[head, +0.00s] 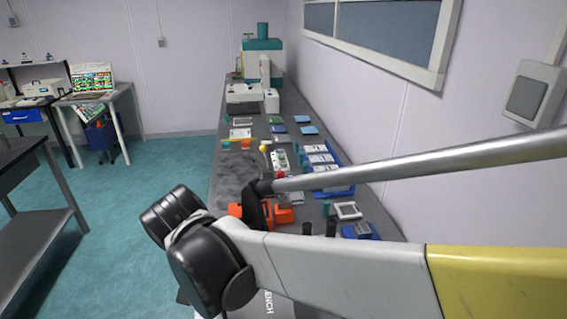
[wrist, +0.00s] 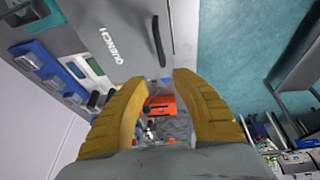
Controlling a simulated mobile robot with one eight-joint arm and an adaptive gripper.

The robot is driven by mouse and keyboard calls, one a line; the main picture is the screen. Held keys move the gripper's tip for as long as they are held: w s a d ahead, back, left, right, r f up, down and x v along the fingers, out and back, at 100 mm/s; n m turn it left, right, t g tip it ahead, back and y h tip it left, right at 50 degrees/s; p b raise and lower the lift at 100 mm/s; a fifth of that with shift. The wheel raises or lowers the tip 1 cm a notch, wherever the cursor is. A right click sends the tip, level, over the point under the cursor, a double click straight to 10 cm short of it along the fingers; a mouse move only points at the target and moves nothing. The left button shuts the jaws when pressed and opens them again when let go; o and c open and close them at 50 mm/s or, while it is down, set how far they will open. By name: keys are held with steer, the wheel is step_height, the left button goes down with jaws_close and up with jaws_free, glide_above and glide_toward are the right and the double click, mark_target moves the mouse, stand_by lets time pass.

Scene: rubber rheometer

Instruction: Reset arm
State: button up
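My gripper (wrist: 167,78) shows in the wrist view as two ribbed yellow fingers. They stand apart with nothing held between them. Beyond the gap, an orange object (wrist: 161,104) and small items are visible at a distance. My arm crosses the lower half of the head view, with black joints, a white link and a yellow section. The gripper itself cannot be made out in the head view. A white and green machine (head: 262,62) stands at the far end of the long grey bench (head: 232,187).
Blue trays (head: 335,190), orange blocks (head: 284,214) and several small items lie on the bench, partly behind my arm. In the wrist view, a grey panel marked QUENCH (wrist: 118,45) has a black handle (wrist: 158,40). Teal floor (head: 135,215) is open on the left, beside a dark table (head: 18,152).

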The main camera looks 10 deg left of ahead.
steer(key=shift+r, duration=0.6)
steer(key=w+d+r+m+b, duration=0.2)
steer(key=d, duration=1.9)
steer(key=s+d+f+t, duration=0.1)
steer(key=s+d, duration=0.2)
steer(key=d, duration=0.5)
steer(key=s+d+f+m+t+b, duration=0.1)
steer(key=s+d, duration=0.3)
steer(key=d, duration=0.5)
steer(key=shift+d+f, duration=0.2)
steer(key=shift+f, duration=0.6)
